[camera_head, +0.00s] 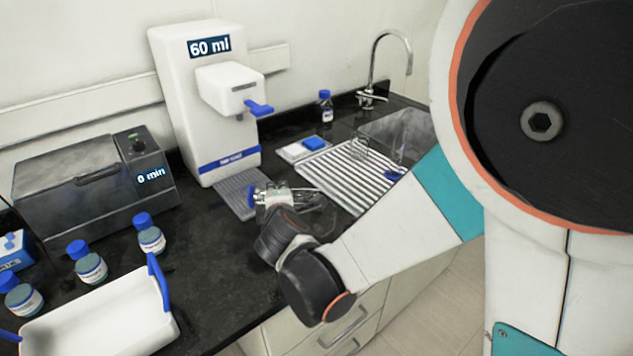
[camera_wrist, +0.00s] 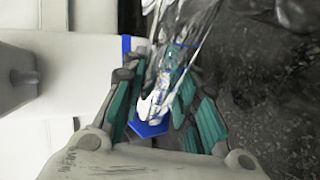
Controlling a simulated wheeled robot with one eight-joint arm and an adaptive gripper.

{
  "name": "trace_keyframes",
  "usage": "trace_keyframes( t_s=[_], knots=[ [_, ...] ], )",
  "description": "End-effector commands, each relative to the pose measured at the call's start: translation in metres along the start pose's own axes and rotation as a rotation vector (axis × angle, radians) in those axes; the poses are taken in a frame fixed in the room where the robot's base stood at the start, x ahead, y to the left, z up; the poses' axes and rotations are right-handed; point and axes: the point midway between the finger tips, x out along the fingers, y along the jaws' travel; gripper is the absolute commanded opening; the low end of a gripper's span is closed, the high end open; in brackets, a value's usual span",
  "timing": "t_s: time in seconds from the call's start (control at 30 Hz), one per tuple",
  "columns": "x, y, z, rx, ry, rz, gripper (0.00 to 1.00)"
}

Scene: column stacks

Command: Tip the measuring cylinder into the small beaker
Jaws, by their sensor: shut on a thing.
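My gripper (camera_head: 277,198) is shut on the clear measuring cylinder (camera_wrist: 180,70), above the counter in front of the white dispenser. The cylinder lies well tilted, close to level in the head view. Its blue base (camera_head: 251,197) points left there, and its clear body reaches right past my fingers. In the wrist view the blue base (camera_wrist: 148,130) shows between my teal-padded fingers. I cannot make out the small beaker for certain; clear glass overlaps near the cylinder's far end. Any liquid in the cylinder cannot be told.
The white dispenser (camera_head: 205,105) reads "60 ml". A grey bath (camera_head: 90,190) reading "0 min" stands left. Blue-capped bottles (camera_head: 90,262) and a white tray (camera_head: 100,320) lie front left. A striped drying rack (camera_head: 345,180) with clear glassware (camera_head: 360,150) and the sink lie right.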

Motion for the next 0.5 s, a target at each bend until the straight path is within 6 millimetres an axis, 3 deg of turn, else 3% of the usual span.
trace_keyframes(
  t_s=[0.5],
  knots=[
    [0.0050, 0.0070, -0.0021, 0.040, 0.018, 0.012, 0.00]
  ],
)
